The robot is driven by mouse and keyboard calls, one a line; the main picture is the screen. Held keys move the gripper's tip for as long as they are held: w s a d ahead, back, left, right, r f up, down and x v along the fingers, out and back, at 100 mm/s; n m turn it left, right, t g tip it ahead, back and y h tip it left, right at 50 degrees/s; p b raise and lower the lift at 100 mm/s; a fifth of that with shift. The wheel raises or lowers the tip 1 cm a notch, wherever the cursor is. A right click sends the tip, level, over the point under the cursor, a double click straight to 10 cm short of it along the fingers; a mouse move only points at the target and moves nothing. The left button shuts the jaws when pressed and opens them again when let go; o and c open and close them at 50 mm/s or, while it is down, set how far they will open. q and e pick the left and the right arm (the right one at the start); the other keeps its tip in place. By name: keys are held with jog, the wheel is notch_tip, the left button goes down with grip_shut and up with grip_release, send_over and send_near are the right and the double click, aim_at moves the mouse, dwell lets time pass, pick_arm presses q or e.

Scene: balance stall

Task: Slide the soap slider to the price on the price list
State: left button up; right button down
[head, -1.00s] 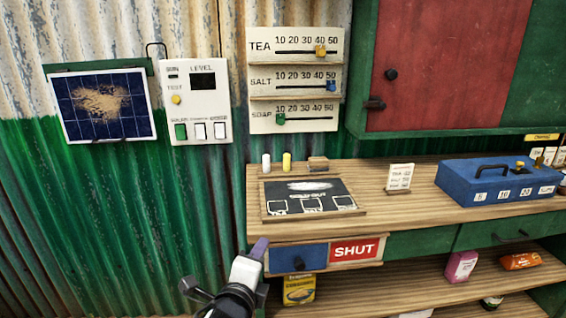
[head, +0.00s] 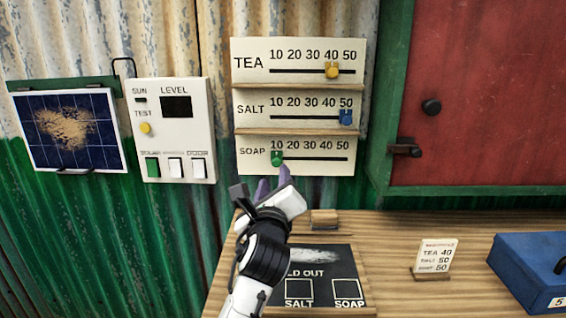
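The soap slider (head: 277,158) is a green knob at the left end of its track, under the 10 on the soap board (head: 320,166). The price list (head: 437,255) is a small white card standing on the counter; it reads TEA 40, SALT 50 and, less clearly, a last line ending in 50. My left gripper (head: 272,185), with purple fingertips, is just below the soap slider. A small gap seems to show between its fingertips, and nothing is visibly held. Whether a fingertip touches the knob I cannot tell. My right gripper is out of view.
The yellow tea slider (head: 332,71) is at 40 and the blue salt slider (head: 346,117) at 50, above the soap board. A wooden block (head: 324,219) and a sold-out board (head: 325,262) lie on the counter below. A switch panel (head: 178,130) is left.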

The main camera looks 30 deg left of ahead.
aim_at(276, 164)
pick_arm(q)
jog(key=x, duration=0.8)
jog(key=shift+w+a, duration=0.1)
grip_shut()
